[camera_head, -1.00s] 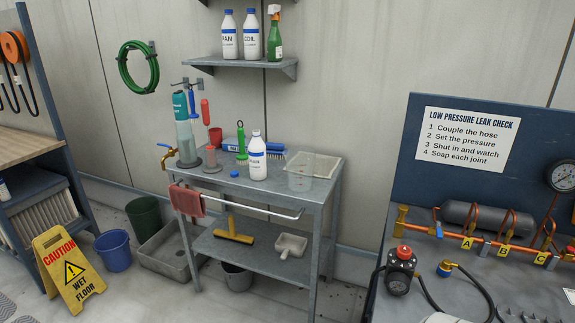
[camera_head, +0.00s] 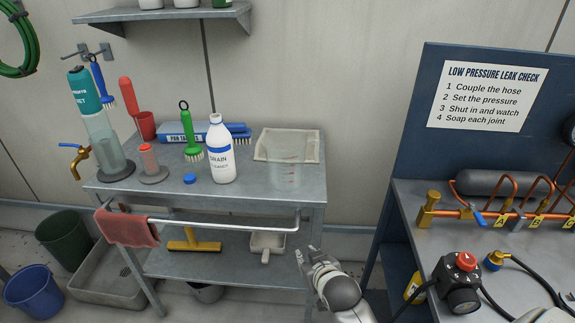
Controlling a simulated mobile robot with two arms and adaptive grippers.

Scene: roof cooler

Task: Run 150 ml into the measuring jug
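The clear measuring jug (camera_head: 288,172) stands upright at the right of the grey metal bench top (camera_head: 250,190), with faint red marks on its side. It looks empty. At the bench's left end a clear vessel (camera_head: 108,150) with a teal top (camera_head: 84,90) stands on a dark base. A brass tap with a blue lever (camera_head: 72,148) shows beside it. An open white bottle (camera_head: 221,150) with a blue label stands left of the jug. My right gripper (camera_head: 307,252) is low in front of the bench, below and right of the jug. It is empty, fingers apart. My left gripper is out of view.
A blue cap (camera_head: 190,179), a green brush (camera_head: 191,140) and a small red-topped holder (camera_head: 149,162) stand near the bottle. A shallow tray (camera_head: 265,148) lies behind the jug. A rail (camera_head: 230,230) with a red cloth (camera_head: 127,228) runs along the front. The blue-panelled test bench (camera_head: 412,240) is at right.

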